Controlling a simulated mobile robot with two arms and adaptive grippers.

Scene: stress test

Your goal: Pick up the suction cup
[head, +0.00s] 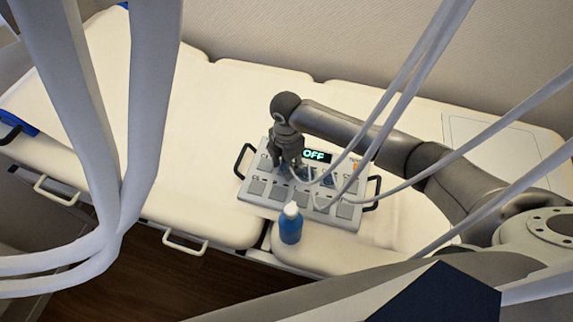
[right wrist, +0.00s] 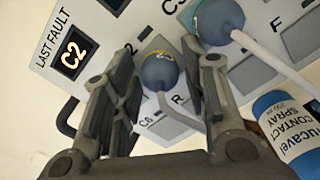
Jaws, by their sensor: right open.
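In the right wrist view, a grey-blue suction cup bulb (right wrist: 158,72) with a yellow band sits on the panel, a pale lead running from it. My right gripper (right wrist: 157,52) is open, with one finger on each side of this bulb; I cannot tell whether they touch it. A second grey-blue bulb (right wrist: 219,20) with a green band sits just up and right, outside the right finger. In the head view my right gripper (head: 290,168) points down over the grey panel box (head: 262,205) and hides part of it. My left gripper is not in view.
A blue spray bottle (head: 290,224) with a white cap stands at the panel's near edge; it also shows in the right wrist view (right wrist: 288,128). The panel display (head: 315,156) reads OFF. White leads cross to the right. The cream bed (head: 190,120) is clear on the left.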

